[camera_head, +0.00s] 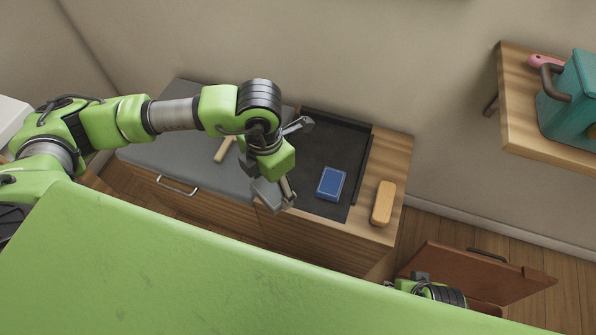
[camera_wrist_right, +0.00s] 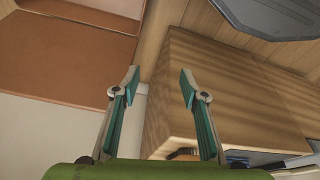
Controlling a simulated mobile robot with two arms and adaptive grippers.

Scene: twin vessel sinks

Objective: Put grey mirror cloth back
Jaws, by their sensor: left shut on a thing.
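My left gripper (camera_head: 280,196) is over the cabinet, beside the front left edge of the dark tray (camera_head: 315,204). A small flat grey piece, seemingly the grey mirror cloth (camera_head: 266,192), shows at its fingers, and the gripper is shut on it. The arm and fingers hide part of it, and I cannot tell whether it touches the surface below. My right gripper is open and empty in the right wrist view (camera_wrist_right: 158,80). The right arm shows only partly at the bottom right of the head view.
A blue block (camera_head: 331,184) lies in the tray. An orange-tan block (camera_head: 383,203) lies on the wood to its right. A wooden stick (camera_head: 223,150) lies on the grey top (camera_head: 185,115). A brown open panel (camera_head: 485,275) is near my right arm. A shelf (camera_head: 520,120) holds a teal can (camera_head: 575,95).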

